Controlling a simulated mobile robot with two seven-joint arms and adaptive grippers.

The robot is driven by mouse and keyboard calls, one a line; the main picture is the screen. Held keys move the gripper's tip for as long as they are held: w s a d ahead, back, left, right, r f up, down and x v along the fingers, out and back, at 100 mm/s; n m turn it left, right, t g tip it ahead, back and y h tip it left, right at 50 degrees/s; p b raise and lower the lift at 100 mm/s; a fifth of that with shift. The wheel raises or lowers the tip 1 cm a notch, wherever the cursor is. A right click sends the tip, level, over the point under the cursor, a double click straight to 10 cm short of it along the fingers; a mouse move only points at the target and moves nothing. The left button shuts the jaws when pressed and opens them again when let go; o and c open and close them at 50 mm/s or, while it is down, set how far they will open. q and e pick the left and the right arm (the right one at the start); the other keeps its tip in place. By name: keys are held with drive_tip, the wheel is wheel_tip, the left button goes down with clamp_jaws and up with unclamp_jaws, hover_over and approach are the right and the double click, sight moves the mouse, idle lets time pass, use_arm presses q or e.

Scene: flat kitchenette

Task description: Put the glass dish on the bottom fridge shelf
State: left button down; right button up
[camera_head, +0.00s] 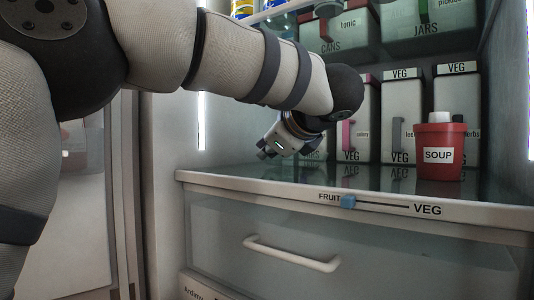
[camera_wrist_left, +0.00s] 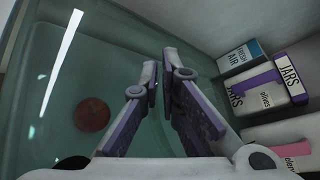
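My left gripper (camera_wrist_left: 161,72) reaches into the fridge, low over the bottom glass shelf (camera_head: 233,170). In the head view the gripper (camera_head: 270,152) hangs at the left part of this shelf, partly hidden by my arm. In the left wrist view its two fingers point away from the camera, with a narrow gap between their tips. I cannot tell whether clear glass is between them. I cannot make out the glass dish for certain in either view. My right gripper is not in view.
A red soup pot (camera_head: 438,163) stands at the right of the bottom shelf. White VEG boxes (camera_head: 402,105) line the back. A shelf with jar boxes (camera_head: 435,35) is above. A drawer with a white handle (camera_head: 290,255) is below. A brown round thing (camera_wrist_left: 91,115) shows beneath the glass.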

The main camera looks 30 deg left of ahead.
use_arm(q)
drive_tip(key=shift+s+f, duration=0.25)
drive_tip(key=c, duration=1.8)
unclamp_jaws()
drive_tip(key=v, duration=1.2)
drive_tip(key=shift+f, duration=0.1)
drive_tip(key=shift+w, duration=0.1)
